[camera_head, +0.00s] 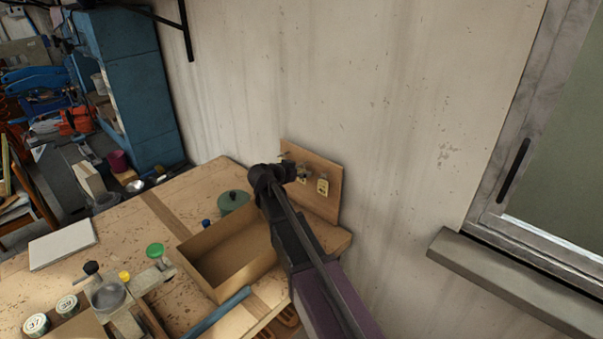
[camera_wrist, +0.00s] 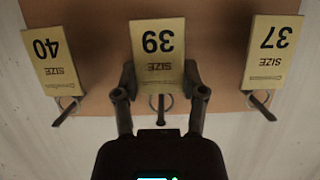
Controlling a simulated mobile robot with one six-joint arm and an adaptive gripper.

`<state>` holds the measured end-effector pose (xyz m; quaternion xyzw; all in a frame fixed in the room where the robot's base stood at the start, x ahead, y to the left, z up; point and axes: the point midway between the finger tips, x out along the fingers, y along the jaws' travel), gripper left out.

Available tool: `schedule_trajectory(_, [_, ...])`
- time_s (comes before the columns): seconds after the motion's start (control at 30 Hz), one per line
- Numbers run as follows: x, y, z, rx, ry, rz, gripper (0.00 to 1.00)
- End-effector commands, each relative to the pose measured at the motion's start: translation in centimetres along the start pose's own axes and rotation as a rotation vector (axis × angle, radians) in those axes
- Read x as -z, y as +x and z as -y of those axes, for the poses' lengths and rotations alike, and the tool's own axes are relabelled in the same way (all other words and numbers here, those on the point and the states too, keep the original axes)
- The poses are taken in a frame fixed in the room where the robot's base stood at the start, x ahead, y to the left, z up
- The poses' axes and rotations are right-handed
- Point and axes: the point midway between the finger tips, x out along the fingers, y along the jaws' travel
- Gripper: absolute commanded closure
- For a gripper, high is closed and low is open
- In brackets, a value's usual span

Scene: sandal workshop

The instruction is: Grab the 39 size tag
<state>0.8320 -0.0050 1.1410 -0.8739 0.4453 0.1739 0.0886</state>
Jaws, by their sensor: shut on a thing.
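The 39 size tag (camera_wrist: 158,45) is a yellowish card with black print, upside down in the wrist view, in the middle between two others. My gripper (camera_wrist: 158,80) is shut on its ring end, one finger at each side. A ring and a peg show between the fingers, so the tag appears to be still at its peg. The 40 tag (camera_wrist: 50,60) hangs on the left and the 37 tag (camera_wrist: 273,52) on the right. In the head view my gripper (camera_head: 290,172) is at the wooden tag board (camera_head: 325,185) and hides the 39 tag.
An open, empty-looking cardboard box (camera_head: 205,277) stands on the workbench (camera_head: 130,222) below my arm. A green round lidded pot (camera_head: 233,201) is behind it. Jars, a clamp-like tool and a white slab (camera_head: 62,245) lie left. The wall is close behind the board.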

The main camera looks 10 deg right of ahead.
Motion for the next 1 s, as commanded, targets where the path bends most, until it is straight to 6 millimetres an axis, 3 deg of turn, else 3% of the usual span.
schedule_trajectory(0.13, [0.6, -0.3, 0.0, 0.000, 0.000, 0.000, 0.59])
schedule_trajectory(0.27, [-0.2, -1.6, 0.0, 0.002, -0.001, 0.000, 0.59])
schedule_trajectory(1.0, [-5.3, -14.0, -0.1, 0.000, 0.000, 0.000, 0.59])
